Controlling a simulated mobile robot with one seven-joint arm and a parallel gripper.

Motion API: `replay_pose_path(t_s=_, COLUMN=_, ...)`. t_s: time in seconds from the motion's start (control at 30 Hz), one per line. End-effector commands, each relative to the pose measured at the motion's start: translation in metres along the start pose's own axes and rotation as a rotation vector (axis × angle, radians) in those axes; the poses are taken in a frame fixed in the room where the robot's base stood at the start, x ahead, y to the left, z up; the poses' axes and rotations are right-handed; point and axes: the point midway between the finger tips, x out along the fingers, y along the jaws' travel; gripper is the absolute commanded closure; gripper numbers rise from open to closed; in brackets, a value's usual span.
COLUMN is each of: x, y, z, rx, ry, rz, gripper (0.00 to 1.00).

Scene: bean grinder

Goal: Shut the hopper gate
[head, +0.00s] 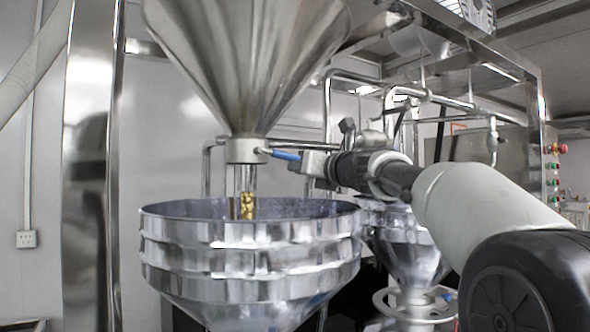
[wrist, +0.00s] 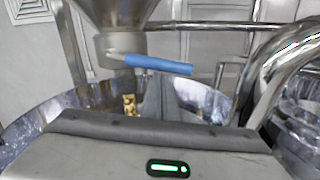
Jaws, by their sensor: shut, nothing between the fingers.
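The upper steel hopper cone (head: 245,60) ends in a gate collar (head: 245,150), which also shows in the wrist view (wrist: 120,45). A blue gate handle (head: 286,155) sticks out to the right of the collar. In the wrist view the blue handle (wrist: 158,64) points right, tilted slightly down. Yellow-brown beans (head: 248,205) show below the collar, over the lower bowl. My gripper (head: 307,163) is shut and empty, at the handle's right end in the head view. Whether it touches the handle cannot be told.
The wide steel lower bowl (head: 250,262) stands under the hopper, its rim below my gripper. A smaller steel funnel (head: 408,255) stands to the right, behind my arm. Steel pipes (head: 350,78) and a frame post (head: 90,150) surround the machine.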

Motion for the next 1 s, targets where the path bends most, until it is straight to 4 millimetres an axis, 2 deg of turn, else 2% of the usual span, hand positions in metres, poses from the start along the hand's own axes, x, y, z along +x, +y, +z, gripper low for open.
replay_pose_path(t_s=0.1, x=0.0, y=-0.002, z=0.009, rx=-0.071, ry=-0.002, rz=0.002, gripper=1.0)
replay_pose_path(t_s=0.4, x=0.001, y=-0.003, z=0.018, rx=-0.182, ry=-0.002, rz=0.008, gripper=1.0)
replay_pose_path(t_s=1.0, x=0.001, y=-0.003, z=0.019, rx=-0.201, ry=-0.002, rz=0.009, gripper=1.0)
